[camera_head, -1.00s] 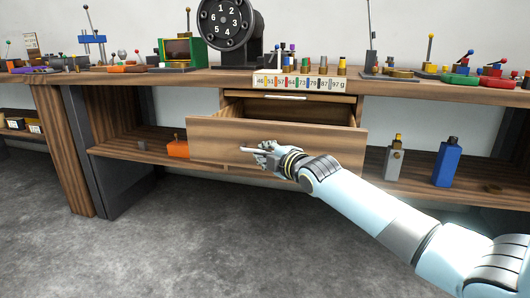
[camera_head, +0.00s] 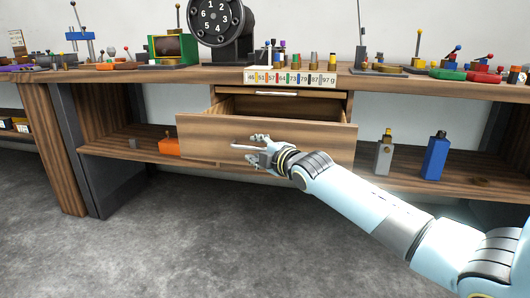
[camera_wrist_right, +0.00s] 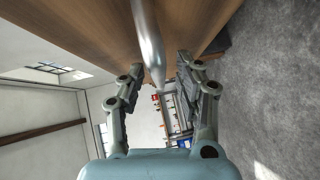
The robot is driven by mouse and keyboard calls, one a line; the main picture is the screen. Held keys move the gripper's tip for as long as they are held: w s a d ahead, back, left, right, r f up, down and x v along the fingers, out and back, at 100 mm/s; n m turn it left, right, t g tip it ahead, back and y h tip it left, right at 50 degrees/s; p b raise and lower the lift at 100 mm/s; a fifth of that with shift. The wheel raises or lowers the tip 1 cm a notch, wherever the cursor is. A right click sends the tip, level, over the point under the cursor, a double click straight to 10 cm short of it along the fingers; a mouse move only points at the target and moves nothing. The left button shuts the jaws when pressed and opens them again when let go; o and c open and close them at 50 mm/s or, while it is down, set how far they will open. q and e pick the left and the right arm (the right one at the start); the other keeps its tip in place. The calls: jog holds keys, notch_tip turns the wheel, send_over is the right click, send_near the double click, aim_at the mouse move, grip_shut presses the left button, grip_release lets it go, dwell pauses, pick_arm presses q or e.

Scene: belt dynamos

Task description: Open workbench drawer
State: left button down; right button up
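The workbench drawer (camera_head: 320,147) stands pulled out below the bench top, its open inside showing behind the front panel. Its silver bar handle (camera_head: 240,147) is on the front panel. My right gripper (camera_head: 257,149) is at the handle with its fingers spread. In the right wrist view, the handle (camera_wrist_right: 148,45) runs between the fingers of my open right gripper (camera_wrist_right: 160,78), with a gap on both sides. My left gripper is not in view.
A second, shut drawer with a pale handle (camera_head: 286,94) sits just above. An orange box (camera_head: 169,147) and a blue bottle (camera_head: 436,156) stand on the lower shelf. Dials, blocks and levers crowd the bench top (camera_head: 200,76). The grey floor (camera_head: 190,240) in front is clear.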

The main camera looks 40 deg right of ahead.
jog(key=s+r, duration=0.1)
jog(key=s, duration=1)
jog(key=shift+s+a+r, duration=0.15)
jog(key=shift+a+r, duration=0.2)
jog(key=shift+a, duration=0.05)
